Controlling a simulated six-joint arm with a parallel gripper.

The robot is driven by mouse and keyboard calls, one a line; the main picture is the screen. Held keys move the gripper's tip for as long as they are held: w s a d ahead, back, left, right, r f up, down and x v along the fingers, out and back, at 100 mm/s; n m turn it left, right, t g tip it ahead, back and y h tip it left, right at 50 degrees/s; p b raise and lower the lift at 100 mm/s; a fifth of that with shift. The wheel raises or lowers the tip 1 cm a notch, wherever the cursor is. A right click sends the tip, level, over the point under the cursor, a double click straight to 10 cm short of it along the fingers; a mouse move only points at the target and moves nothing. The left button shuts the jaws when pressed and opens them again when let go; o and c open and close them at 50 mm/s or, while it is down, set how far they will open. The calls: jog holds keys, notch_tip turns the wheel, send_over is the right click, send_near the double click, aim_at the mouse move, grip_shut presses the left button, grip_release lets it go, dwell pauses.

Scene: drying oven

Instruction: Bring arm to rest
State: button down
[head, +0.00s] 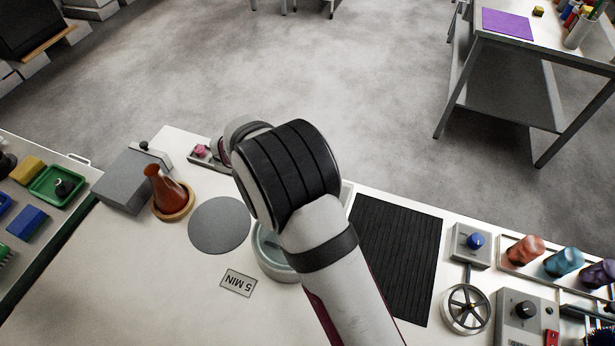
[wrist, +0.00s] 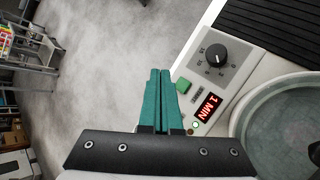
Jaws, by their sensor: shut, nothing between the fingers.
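My gripper (wrist: 157,101) shows in the wrist view with its two teal fingers together and nothing between them. It hangs in the air near the table edge, beside a panel with a black dial (wrist: 215,55), a green button (wrist: 183,85) and a red display (wrist: 208,107) reading "1 MIN". In the head view my arm reaches up over the middle of the white table (head: 190,290), and the gripper's fingers are hidden behind it. A round pale basin (head: 268,250) is partly hidden under my arm; it also shows in the wrist view (wrist: 285,120).
Left of my arm are a grey disc (head: 219,226), an orange-red flask (head: 166,190) on a round stand and a grey box (head: 132,180). A black ribbed mat (head: 396,258), a valve wheel (head: 466,308) and coloured cups (head: 562,262) are on the right. Open floor lies beyond the table.

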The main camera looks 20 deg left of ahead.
jog(key=s+d+r+m+g+h, duration=0.1)
jog(key=d+r+m, duration=0.2)
jog(key=d, duration=0.3)
jog(key=s+d+r+m+g, duration=0.1)
jog(key=d+r+m+g, duration=0.1)
jog(key=d+r+m, duration=0.3)
jog(key=s+d+r+m+g, duration=0.35)
jog(key=s+d+m, duration=0.55)
jog(key=d, duration=0.5)
jog(key=s+m+g+y, duration=0.2)
jog(key=s+m+y, duration=0.4)
jog(key=s, duration=1.2)
jog(key=m, duration=0.4)
jog(key=shift+s+r+m+y, duration=0.3)
jog(key=shift+m, duration=0.1)
